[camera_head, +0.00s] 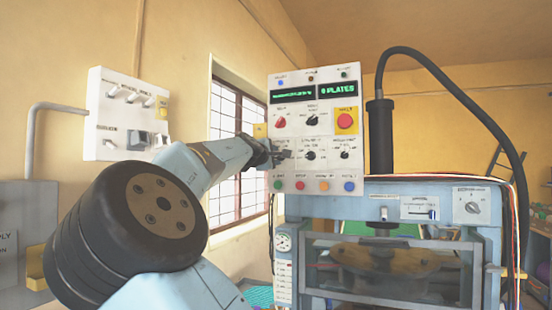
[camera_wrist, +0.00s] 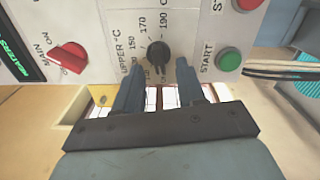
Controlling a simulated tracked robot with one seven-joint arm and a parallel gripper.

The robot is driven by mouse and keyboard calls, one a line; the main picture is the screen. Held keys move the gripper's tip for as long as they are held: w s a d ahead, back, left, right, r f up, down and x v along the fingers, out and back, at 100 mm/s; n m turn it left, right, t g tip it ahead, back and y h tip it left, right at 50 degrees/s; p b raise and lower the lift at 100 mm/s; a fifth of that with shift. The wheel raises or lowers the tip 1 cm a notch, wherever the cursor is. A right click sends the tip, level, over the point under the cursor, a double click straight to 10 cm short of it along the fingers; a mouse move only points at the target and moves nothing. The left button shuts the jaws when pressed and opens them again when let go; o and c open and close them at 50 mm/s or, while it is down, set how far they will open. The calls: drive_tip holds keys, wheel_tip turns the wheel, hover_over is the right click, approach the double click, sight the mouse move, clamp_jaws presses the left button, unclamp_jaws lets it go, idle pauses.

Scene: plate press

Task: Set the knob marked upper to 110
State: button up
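The knob marked upper (camera_wrist: 158,54) is a small black dial on the white panel in the wrist view. Its label reads UPPER °C, with 150, 170 and 190 readable around it. Part of the scale is hidden or blurred, and I cannot tell which number the knob points to. My gripper (camera_wrist: 159,64) is open, with one finger on each side of the knob at its near edge; contact is not clear.
A red MAIN switch (camera_wrist: 68,57) and a green START button (camera_wrist: 229,61) flank the knob. Two black dials, a middle one (camera_head: 310,155) and a right one (camera_head: 345,155), sit in the same row. A red emergency button (camera_head: 345,121) is above. The press (camera_head: 400,195) stands below right.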

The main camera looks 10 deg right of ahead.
drive_tip(key=shift+x, duration=1.2)
clamp_jaws()
